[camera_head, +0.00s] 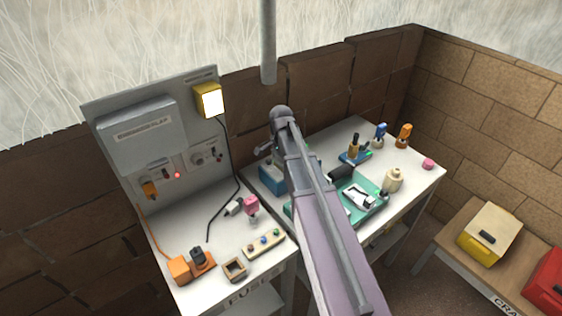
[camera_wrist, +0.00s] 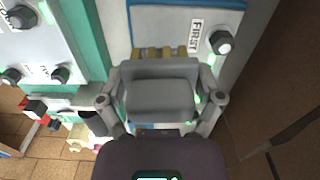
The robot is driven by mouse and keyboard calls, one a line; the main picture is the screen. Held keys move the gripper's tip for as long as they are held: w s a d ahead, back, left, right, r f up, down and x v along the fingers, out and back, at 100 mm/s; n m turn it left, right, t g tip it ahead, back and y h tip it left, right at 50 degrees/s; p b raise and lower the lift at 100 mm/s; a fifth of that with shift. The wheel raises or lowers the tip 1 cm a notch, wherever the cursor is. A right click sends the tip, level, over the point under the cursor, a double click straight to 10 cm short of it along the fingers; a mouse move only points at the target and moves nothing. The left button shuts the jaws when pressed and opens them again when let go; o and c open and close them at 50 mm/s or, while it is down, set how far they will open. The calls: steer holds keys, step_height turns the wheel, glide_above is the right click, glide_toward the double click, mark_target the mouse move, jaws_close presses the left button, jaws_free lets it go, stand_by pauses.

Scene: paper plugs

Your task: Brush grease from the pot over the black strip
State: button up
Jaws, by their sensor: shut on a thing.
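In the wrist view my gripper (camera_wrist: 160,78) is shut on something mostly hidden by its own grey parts. A striped tan-brown piece (camera_wrist: 160,52) shows just past the fingers; I cannot tell whether it is the held thing. In the head view my arm hides the gripper. A cream pot (camera_head: 392,181) stands on the right-hand table by the teal tray (camera_head: 376,210); I cannot see inside it. A dark, roll-like thing (camera_head: 341,172) lies at the tray's back edge beside my arm. I cannot make out a black strip for certain.
A panel marked FIRST (camera_wrist: 196,36) with a black knob is close beyond the gripper. The right-hand table (camera_head: 425,180) also holds upright blue and orange tools and a pink piece (camera_head: 428,163). A brick wall stands behind.

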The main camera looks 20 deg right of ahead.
steer(key=shift+r+p, duration=1.15)
steer(key=shift+r, duration=0.3)
steer(key=shift+r+p, duration=1.5)
steer(key=shift+w+d+f, duration=0.15)
steer(key=shift+d+f, duration=0.05)
steer(key=shift+f, duration=0.1)
steer(key=shift+f+b, duration=0.1)
steer(key=shift+b, duration=0.35)
steer(key=shift+s+a, duration=0.2)
steer(key=shift+a, duration=0.05)
steer(key=shift+w, duration=0.1)
